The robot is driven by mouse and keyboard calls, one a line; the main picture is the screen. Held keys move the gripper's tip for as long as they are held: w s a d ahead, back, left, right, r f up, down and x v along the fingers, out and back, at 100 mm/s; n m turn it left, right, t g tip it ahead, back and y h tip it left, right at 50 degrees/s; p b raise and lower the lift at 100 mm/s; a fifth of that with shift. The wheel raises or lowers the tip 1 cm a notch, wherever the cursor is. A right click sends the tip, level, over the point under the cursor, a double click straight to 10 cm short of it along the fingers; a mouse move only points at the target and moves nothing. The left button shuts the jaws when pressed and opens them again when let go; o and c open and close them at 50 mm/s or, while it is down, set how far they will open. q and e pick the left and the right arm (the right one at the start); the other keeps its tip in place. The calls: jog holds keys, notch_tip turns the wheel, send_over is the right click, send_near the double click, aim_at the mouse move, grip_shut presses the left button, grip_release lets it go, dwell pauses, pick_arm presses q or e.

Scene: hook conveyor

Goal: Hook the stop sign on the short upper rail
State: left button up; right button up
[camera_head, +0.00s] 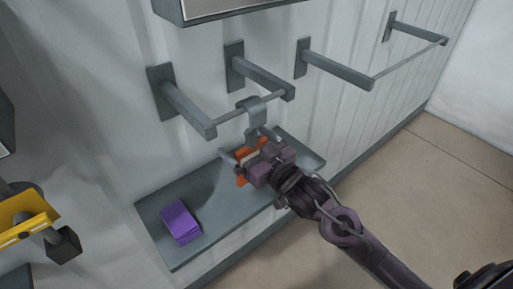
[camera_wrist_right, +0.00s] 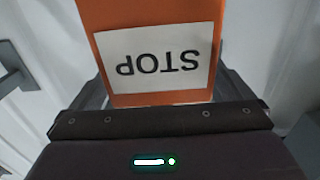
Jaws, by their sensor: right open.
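The stop sign (camera_head: 243,172) is an orange plate with a white STOP label and a grey hook (camera_head: 254,118) at its top. The hook lies over the short upper rail (camera_head: 230,115) between two wall brackets, and the sign hangs below; whether it bears on the rail I cannot tell for sure. My right gripper (camera_head: 248,149) is open, with its fingers on either side of the sign, hiding part of it. In the right wrist view the sign (camera_wrist_right: 150,22) stands between the spread fingers, its label upside down.
A grey shelf (camera_head: 160,205) below the rails bears a purple block (camera_head: 180,222). A longer rail (camera_head: 408,60) runs between brackets at the right. A yellow object (camera_head: 25,218) is at the left edge.

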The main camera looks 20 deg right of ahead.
jog(key=shift+w+a, duration=0.1)
jog(key=shift+w, duration=0.05)
jog(key=c, duration=1.2)
